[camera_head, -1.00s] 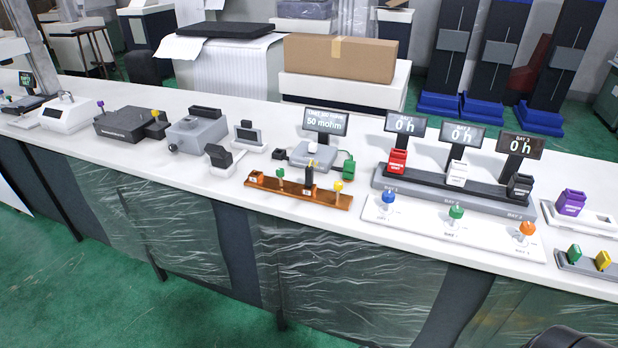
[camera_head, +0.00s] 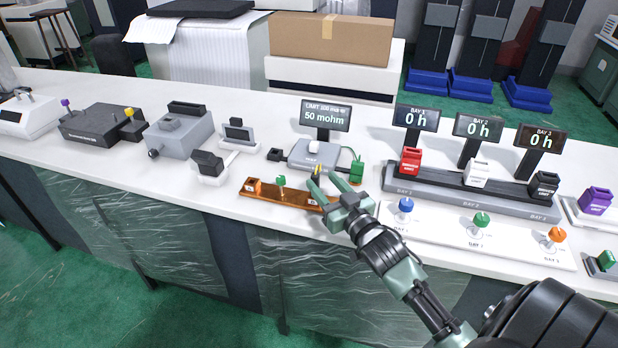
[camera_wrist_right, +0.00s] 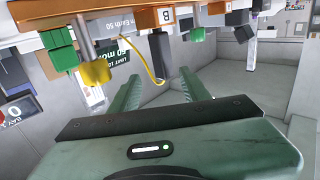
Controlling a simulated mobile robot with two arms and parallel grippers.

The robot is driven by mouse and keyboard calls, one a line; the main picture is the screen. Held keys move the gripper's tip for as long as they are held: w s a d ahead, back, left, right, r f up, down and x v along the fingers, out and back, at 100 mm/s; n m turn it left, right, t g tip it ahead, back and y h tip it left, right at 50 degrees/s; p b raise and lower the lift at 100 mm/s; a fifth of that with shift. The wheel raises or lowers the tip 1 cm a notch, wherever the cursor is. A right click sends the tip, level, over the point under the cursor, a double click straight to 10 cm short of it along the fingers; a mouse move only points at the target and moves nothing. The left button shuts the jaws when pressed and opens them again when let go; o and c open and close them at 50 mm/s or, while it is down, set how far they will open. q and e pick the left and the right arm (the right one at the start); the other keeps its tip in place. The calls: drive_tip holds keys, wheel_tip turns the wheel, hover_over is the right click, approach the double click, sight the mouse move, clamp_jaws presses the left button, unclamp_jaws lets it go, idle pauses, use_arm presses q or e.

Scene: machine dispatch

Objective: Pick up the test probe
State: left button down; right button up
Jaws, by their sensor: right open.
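The orange rack (camera_head: 262,190) lies on the white counter in front of a small grey tester (camera_head: 304,155) whose screen (camera_head: 326,115) reads 50 mohm. What looks like the test probe, a black upright handle (camera_wrist_right: 159,58) with a yellow cable, stands at the rack in the right wrist view, which looks turned upside down. In the head view my right gripper mostly hides it. My right gripper (camera_head: 331,183) is open over the right part of the rack. In the wrist view its fingers (camera_wrist_right: 160,88) point towards the black handle, which lines up with the gap. My left gripper is out of view.
A green knob (camera_head: 281,181) stands on the rack, and a yellow one (camera_wrist_right: 95,73) shows in the wrist view. A green block (camera_head: 357,171) is right of the tester. The bay panel (camera_head: 450,232) with coloured knobs lies right of my gripper.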

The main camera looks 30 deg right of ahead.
sight(313, 173)
drive_tip(key=w, duration=0.2)
drive_tip(key=shift+w+r, duration=0.2)
drive_tip(key=shift+w, duration=0.2)
drive_tip(key=w+p, duration=0.1)
drive_tip(key=w, duration=0.1)
drive_tip(key=shift+w+a+f, duration=0.1)
drive_tip(key=shift+w, duration=0.9)
drive_tip(key=shift+f, duration=0.1)
clamp_jaws()
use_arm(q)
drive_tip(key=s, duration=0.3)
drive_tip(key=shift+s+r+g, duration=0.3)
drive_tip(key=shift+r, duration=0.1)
